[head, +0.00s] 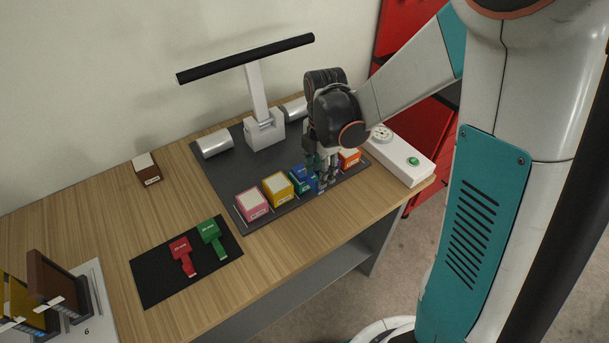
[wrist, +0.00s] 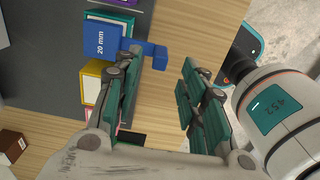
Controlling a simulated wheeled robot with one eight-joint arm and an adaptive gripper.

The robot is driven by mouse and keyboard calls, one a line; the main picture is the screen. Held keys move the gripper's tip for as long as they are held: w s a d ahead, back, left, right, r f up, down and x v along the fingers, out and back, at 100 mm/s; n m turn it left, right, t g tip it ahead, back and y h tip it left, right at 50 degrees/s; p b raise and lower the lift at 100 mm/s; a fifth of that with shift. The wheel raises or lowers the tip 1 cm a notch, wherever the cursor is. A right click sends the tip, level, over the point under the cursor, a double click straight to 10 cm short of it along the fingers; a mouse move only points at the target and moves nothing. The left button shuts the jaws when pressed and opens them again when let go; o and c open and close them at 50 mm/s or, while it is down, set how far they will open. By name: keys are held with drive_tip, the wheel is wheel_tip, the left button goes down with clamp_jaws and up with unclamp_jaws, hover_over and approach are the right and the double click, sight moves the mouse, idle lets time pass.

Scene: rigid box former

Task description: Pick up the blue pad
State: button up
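In the head view, blue (head: 297,186) shows in the row of blocks, partly hidden by my gripper (head: 321,180). In the wrist view my gripper (wrist: 160,82) is open, with a wide empty gap between its teal-padded fingers. The handle's end is close to the left fingertip; I cannot tell whether they touch.
Pink (head: 252,204), yellow (head: 278,188) and orange (head: 349,158) blocks stand in the same row. A press-like stand (head: 262,128) with a black bar rises behind. Red (head: 181,255) and green (head: 212,236) pads lie on a black mat (head: 155,285). A white box (head: 405,160) stands right.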

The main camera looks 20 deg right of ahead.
sight(309, 176)
wheel_tip(309, 176, down, 5)
drive_tip(key=shift+b, duration=0.9)
clamp_jaws()
